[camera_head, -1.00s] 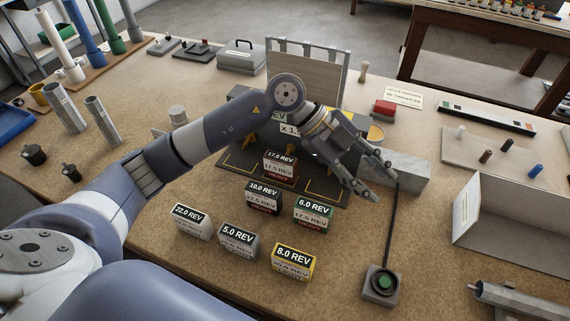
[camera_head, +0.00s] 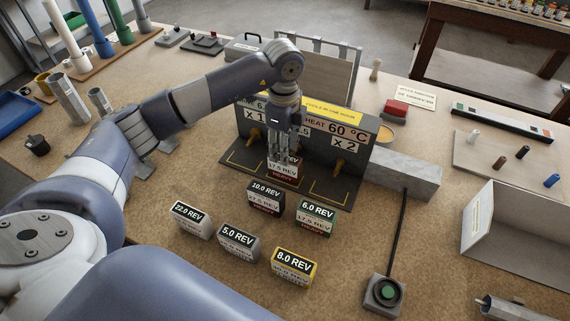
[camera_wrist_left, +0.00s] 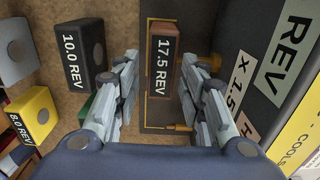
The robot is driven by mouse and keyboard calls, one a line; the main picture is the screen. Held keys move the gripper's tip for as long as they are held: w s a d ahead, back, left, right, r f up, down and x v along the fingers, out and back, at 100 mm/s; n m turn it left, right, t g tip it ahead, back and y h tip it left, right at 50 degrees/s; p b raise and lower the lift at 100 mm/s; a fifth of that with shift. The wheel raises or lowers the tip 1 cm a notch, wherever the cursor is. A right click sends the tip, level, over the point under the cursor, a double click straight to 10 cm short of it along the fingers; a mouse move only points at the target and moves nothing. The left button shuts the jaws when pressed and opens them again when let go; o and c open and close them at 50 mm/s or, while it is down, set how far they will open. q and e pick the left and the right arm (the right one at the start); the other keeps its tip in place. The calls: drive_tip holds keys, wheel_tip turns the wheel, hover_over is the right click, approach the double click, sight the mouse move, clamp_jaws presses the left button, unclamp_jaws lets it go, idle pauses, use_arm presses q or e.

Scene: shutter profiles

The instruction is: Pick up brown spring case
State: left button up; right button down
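The brown spring case, marked 17.5 REV (camera_head: 284,177), stands upright at the front of the dark station base. My left gripper (camera_head: 284,160) points straight down over it and partly hides it in the head view. In the left wrist view the brown case (camera_wrist_left: 163,62) lies between the two spread fingers of the gripper (camera_wrist_left: 160,68), with room on both sides. The gripper is open; I see no finger touching the case. My right gripper is not in view.
The black 10.0 REV case (camera_head: 266,198) and green 6.0 REV case (camera_head: 315,217) stand close in front. White 22.0 (camera_head: 191,220), grey 5.0 (camera_head: 239,243) and yellow 8.0 (camera_head: 294,268) cases stand nearer. The station's upright panel (camera_head: 345,135) rises just behind.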

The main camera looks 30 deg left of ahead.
sight(285, 167)
use_arm(q)
wheel_tip(285, 167, down, 4)
drive_tip(key=shift+w+d+f+p, duration=0.1)
drive_tip(key=shift+f+p, duration=0.15)
drive_tip(key=shift+p, duration=0.75)
drive_tip(key=shift+f, duration=0.3)
clamp_jaws()
drive_tip(key=shift+r, duration=0.1)
